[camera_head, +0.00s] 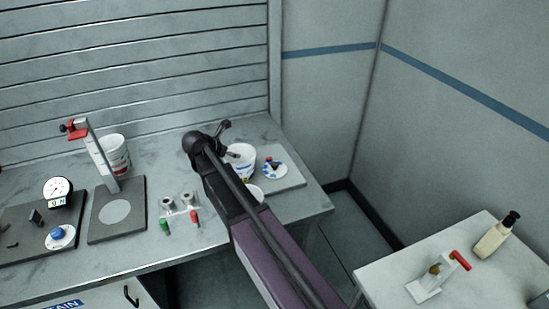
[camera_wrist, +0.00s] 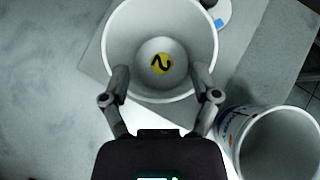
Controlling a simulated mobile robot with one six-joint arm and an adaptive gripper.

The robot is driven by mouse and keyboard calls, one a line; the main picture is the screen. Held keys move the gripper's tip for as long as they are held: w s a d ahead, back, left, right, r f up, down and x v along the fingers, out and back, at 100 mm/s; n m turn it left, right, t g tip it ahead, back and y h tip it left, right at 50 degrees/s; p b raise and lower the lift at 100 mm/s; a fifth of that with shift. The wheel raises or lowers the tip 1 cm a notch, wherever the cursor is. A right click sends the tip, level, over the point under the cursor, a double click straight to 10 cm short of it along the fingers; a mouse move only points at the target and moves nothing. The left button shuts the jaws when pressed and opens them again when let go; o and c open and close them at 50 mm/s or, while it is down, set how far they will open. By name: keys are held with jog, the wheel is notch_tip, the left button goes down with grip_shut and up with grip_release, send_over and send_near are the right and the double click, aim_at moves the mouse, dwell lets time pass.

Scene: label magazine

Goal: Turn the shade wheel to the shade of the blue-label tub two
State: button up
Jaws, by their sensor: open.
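A white tub with blue marks (camera_head: 243,152) stands at the right end of the bench. In the wrist view, an open white tub (camera_wrist: 112,40) has a yellow disc marked 2 (camera_wrist: 161,63) on its inside bottom; it appears to be the same tub, its label hidden there. The shade wheel (camera_head: 281,175), a pale disc with blue patches and a dark knob, lies right of it. Part of the wheel shows at the top of the wrist view (camera_wrist: 208,4). My gripper (camera_wrist: 160,84) is open, its fingers on either side of the tub's near part. Contact is unclear.
A second tub (camera_wrist: 233,120) stands close to my right finger, with coloured marks on its wall. A red-marked tub (camera_head: 118,153), a stand (camera_head: 101,158), a dial gauge (camera_head: 57,191) and red and green handles occupy the left and middle bench. A side table (camera_head: 385,275) is at right.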

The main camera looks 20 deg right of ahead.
jog(key=d+m+g+y+p, duration=0.45)
jog(key=d+y, duration=0.25)
jog(key=d, duration=0.7)
jog(key=m+y+p, duration=0.2)
jog(key=m+y, duration=0.1)
jog(key=y, duration=0.3)
send_near(275, 163)
jog(key=v, duration=0.5)
jog(key=shift+s+a+f, duration=0.1)
jog(key=shift+s+a, duration=0.05)
jog(key=shift+a, duration=0.1)
jog(key=shift+f, duration=0.1)
jog(key=b+x, duration=1.2)
jog(key=x, duration=0.1)
jog(key=shift+f+b, duration=0.3)
jog(key=shift+b, duration=0.1)
grip_shut()
